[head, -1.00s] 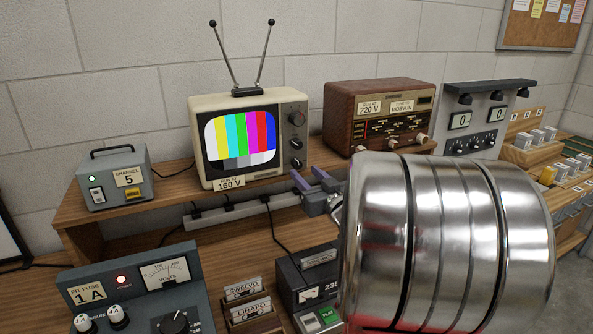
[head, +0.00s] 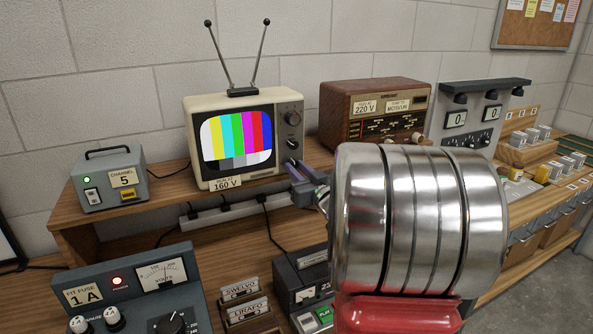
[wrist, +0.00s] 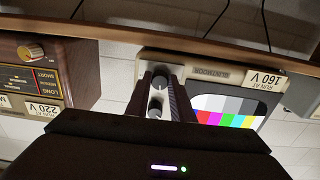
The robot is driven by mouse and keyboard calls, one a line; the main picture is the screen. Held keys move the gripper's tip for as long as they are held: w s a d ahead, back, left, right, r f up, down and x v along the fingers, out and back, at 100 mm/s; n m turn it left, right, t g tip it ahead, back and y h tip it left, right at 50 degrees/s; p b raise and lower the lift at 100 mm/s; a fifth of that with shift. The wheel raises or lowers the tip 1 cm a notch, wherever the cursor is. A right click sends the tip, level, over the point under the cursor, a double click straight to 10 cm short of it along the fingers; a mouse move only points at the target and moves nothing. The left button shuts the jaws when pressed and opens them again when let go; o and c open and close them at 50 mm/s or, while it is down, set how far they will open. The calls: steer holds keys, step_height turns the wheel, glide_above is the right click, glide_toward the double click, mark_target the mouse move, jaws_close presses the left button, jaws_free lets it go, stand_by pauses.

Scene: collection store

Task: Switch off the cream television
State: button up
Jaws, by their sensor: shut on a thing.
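The cream television (head: 236,190) stands on the wooden shelf, its screen (head: 236,140) lit with colour bars. Its upper knob (head: 292,118) and middle knob (head: 293,143) show on the right of its front; the lowest is hidden by my gripper in the head view. My gripper (head: 296,171) is at the lower right of that front. In the wrist view, upside down, my gripper (wrist: 160,76) has its fingers either side of the lowest knob (wrist: 160,83), shut on it. Another knob (wrist: 155,105) shows between the fingers, farther from the tips.
A brown radio (head: 372,112) stands right of the television, and a grey channel box (head: 108,180) stands to the left. A power strip (head: 225,212) runs below the shelf. My arm hides part of the bench.

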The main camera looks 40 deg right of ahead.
steer(key=shift+a, duration=0.1)
jaws_close()
steer(key=shift+n, duration=0.3)
steer(key=n, duration=0.6)
steer(key=shift+n, duration=0.4)
steer(key=n, duration=0.4)
steer(key=shift+n, duration=2.3)
steer(key=shift+f, duration=0.1)
